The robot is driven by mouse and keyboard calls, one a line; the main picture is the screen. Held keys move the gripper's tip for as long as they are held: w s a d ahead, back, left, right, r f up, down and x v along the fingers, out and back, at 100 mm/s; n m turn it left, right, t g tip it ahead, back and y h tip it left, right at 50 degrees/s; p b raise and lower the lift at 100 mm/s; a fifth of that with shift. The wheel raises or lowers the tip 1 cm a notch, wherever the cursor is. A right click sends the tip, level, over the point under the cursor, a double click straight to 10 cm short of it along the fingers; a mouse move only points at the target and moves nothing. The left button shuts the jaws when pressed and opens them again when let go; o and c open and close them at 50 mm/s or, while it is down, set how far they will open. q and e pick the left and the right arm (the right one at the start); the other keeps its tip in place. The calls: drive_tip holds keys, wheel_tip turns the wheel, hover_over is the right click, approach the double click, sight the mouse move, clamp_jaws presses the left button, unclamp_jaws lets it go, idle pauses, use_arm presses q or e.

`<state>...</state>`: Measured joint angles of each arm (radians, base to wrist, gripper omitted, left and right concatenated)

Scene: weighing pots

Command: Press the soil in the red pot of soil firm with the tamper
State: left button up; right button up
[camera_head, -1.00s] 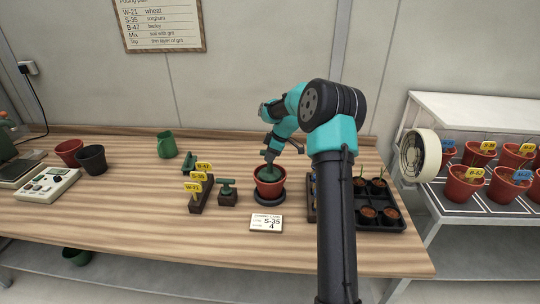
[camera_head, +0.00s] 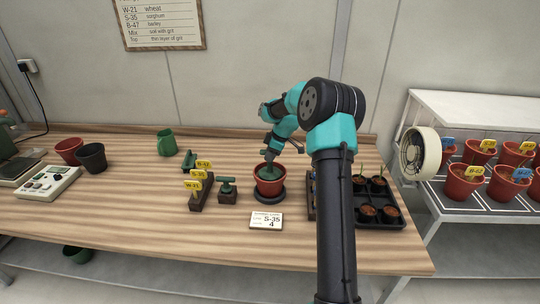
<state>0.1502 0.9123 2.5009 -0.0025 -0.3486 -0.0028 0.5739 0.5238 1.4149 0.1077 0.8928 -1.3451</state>
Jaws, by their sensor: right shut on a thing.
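The red pot of soil (camera_head: 269,188) stands upright on a dark saucer (camera_head: 269,198) in the middle of the wooden bench. My right gripper (camera_head: 271,153) is directly above this pot, shut on the green tamper (camera_head: 269,157). The tamper points down into the pot's mouth, its lower end within the rim. The soil is dark and partly hidden by the tamper, so I cannot tell if they touch. My left gripper is out of view.
A label rack (camera_head: 201,194) and a green-handled tool on a block (camera_head: 227,190) stand left of the pot. A card (camera_head: 266,221) lies in front. A black seedling tray (camera_head: 382,218) is at right. The bench's left front is clear.

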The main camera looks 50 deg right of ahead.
idle(0.3)
drive_tip(key=shift+r, duration=1.75)
drive_tip(key=shift+r, duration=0.1)
drive_tip(key=shift+r, duration=1.9)
